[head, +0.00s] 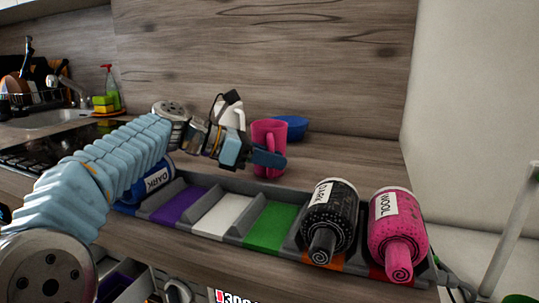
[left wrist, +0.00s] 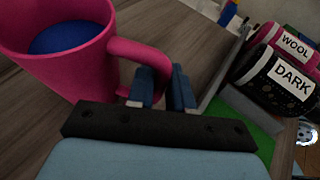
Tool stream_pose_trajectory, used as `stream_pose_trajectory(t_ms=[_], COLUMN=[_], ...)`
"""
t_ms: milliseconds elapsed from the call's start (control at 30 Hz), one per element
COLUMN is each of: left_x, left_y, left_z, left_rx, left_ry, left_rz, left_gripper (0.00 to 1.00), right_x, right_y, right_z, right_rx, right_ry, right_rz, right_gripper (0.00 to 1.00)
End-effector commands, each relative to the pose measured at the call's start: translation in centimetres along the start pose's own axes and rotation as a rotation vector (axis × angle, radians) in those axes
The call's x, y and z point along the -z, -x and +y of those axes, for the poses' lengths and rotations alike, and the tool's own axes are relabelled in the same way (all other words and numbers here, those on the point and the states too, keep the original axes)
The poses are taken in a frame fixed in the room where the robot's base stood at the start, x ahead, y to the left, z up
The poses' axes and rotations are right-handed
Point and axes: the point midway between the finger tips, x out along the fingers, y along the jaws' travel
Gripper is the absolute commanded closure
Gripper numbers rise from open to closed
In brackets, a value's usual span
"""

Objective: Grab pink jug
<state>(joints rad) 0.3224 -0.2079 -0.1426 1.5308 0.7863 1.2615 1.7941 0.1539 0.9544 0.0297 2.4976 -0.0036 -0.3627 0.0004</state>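The pink jug (head: 268,145), a cup shape with a side handle, stands upright on the wooden counter behind the coloured tray. In the left wrist view the pink jug (left wrist: 75,60) fills the upper left, with its handle towards the fingers. My left gripper (head: 266,158) is at the jug's handle, at its front. In the wrist view the left gripper's blue fingers (left wrist: 162,88) stand apart, with the handle's outer curve reaching between them. Whether they touch the handle cannot be told. My right gripper is not in view.
A blue bowl (head: 291,127) is behind the jug and a white kettle-like item (head: 230,114) to its left. A tray (head: 205,235) in front holds a black DARK bottle (head: 331,215), a pink WOOL bottle (head: 397,228) and a blue bottle (head: 152,182). Counter right of the jug is clear.

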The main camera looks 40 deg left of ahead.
Motion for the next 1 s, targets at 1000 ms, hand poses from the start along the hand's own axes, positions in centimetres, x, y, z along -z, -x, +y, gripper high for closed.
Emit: stream_pose_trajectory(t_ms=[1000], left_x=[-4.4], left_y=[2.4], left_z=[-1.3], left_rx=[-0.001], left_ry=[-0.007], left_rz=[-0.005], left_gripper=[1.00], right_x=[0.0], right_y=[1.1], right_z=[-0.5], right_rx=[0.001], right_ry=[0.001], right_rz=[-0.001], right_gripper=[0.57])
